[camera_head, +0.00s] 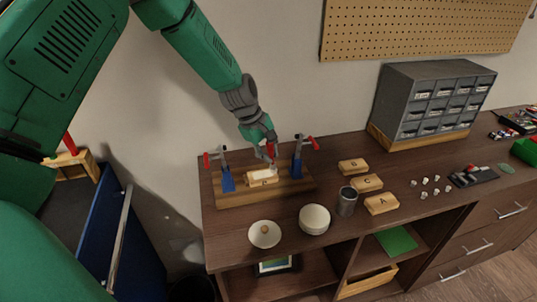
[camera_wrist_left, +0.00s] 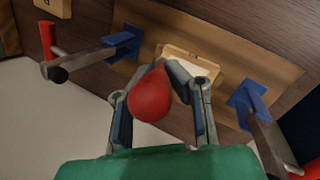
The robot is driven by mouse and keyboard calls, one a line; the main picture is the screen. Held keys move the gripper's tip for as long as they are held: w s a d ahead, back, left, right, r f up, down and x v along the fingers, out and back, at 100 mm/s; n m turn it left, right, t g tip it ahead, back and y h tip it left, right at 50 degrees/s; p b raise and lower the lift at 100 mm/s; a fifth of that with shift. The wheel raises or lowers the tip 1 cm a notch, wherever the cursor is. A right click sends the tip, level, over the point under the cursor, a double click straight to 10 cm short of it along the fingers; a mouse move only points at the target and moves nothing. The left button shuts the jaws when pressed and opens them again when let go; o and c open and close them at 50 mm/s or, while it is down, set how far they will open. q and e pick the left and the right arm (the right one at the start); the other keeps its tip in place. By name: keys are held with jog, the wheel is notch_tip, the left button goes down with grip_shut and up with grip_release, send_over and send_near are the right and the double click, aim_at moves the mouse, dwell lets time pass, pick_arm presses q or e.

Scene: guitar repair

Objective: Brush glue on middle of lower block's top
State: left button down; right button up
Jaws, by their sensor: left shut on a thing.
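The lower block (camera_head: 262,178), a pale wooden piece with a letter on its front, lies on a brown wooden board (camera_head: 232,198) between two blue clamps. In the left wrist view the block (camera_wrist_left: 207,68) shows pale beyond my fingers. My left gripper (camera_head: 268,153) is above the block, shut on a brush with a red handle (camera_wrist_left: 152,96). The handle's rounded end faces the wrist camera. The bristles are hidden in the wrist view and too small to make out in the head view, so I cannot tell whether they touch the block. My right gripper is not in view.
The clamps (camera_head: 226,178) (camera_head: 297,167) with red handles stand close on both sides. A white bowl (camera_head: 314,220), a lid (camera_head: 264,234) and a metal can (camera_head: 346,202) stand in front. Several lettered blocks (camera_head: 381,204) lie right. A drawer cabinet (camera_head: 405,105) stands behind.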

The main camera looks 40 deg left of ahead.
pick_arm(q)
jog(key=shift+a+r, duration=0.15)
jog(key=shift+a, duration=0.05)
jog(key=r+p, duration=0.5)
jog(key=p, duration=0.1)
jog(key=shift+d+r, duration=0.25)
jog(key=shift+r, duration=0.15)
jog(key=shift+a+f, duration=0.1)
jog(key=shift+a, duration=0.1)
jog(key=shift+d+r+p, duration=0.15)
jog(key=shift+r+p, duration=0.2)
jog(key=shift+r, duration=1.2)
